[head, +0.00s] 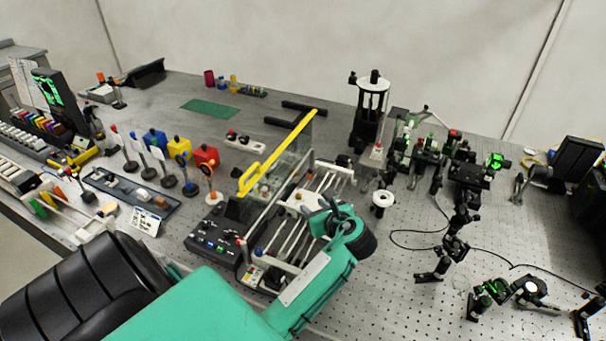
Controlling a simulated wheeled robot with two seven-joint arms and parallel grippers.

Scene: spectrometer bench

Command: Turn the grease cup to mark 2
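My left arm comes in from the lower left, teal and black. Its gripper (333,216) is over the right side of the railed stage (318,180), at the far end of the arm. The wrist and black joint cover much of the gripper, and I cannot see whether its fingers are apart or touching. I cannot make out the grease cup or its marks for certain; part of the stage is hidden behind my arm. A white ring-shaped part (382,199) on a dark post stands just right of the gripper, apart from it. My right gripper is not in view.
A clear panel with a yellow top edge (277,153) stands upright left of the stage. A black control box (214,240) is in front of it. Optics on posts (455,245) and a loose black cable lie to the right. Bare perforated bench shows between them.

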